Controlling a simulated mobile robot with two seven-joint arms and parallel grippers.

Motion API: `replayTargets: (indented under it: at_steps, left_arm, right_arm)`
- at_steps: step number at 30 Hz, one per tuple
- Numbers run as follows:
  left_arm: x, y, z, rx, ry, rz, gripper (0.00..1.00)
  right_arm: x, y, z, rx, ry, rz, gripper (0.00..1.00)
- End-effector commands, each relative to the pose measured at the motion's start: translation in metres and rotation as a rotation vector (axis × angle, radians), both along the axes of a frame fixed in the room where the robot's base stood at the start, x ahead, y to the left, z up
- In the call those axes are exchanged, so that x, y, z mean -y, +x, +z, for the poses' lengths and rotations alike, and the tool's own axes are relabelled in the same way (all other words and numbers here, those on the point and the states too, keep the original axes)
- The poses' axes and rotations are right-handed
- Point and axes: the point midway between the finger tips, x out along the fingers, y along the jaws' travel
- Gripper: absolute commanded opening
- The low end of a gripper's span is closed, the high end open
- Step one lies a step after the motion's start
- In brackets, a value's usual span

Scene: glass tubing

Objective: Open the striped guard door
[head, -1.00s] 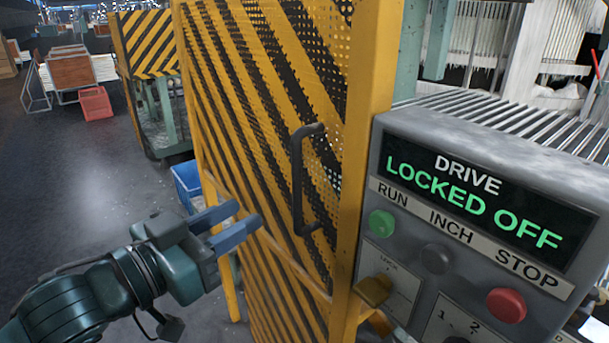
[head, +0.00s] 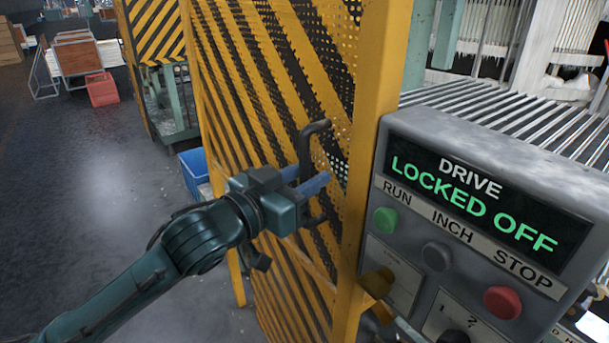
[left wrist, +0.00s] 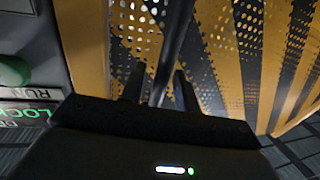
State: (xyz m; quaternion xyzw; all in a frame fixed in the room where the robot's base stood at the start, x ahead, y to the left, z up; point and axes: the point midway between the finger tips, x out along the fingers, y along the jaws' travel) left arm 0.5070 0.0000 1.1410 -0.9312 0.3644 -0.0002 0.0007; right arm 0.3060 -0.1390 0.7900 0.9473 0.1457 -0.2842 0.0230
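The striped guard door (head: 240,110) is a yellow-and-black perforated panel, standing against its yellow post, and looks closed. Its dark bar handle (head: 305,147) is upright near the door's right edge. My left gripper (head: 312,179) is at the handle's middle height, partly covering it. In the left wrist view the handle (left wrist: 172,50) passes between the two fingers of my left gripper (left wrist: 160,88), with a gap visible on both sides, so it is open around the bar. The striped door (left wrist: 225,65) fills the background there. My right gripper is not in view.
A grey control box (head: 450,225) stands just right of the door, its display reading "DRIVE LOCKED OFF". A yellow latch-like part (head: 376,283) sits by the post. A blue bin (head: 194,170) is behind the door's left edge. The floor (head: 90,190) at left is clear.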

Motion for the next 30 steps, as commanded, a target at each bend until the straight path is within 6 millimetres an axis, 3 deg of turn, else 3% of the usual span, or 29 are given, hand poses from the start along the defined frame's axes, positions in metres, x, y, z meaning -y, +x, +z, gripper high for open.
replayTargets:
  at_steps: [2, 14, 30]
  left_arm:
    - [-0.0001, -0.0001, 0.0, 0.0, 0.0, 0.0, 0.32]
    - [-0.0005, -0.0004, 0.0, 0.0, 0.0, 0.0, 0.0]
    - [-0.0013, -0.0005, -0.0001, 0.0, 0.0, 0.0, 0.0]
  right_arm:
    - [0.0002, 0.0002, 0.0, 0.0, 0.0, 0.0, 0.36]
    - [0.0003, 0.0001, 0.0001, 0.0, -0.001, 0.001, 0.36]
    - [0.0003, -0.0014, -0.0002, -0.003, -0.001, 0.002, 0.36]
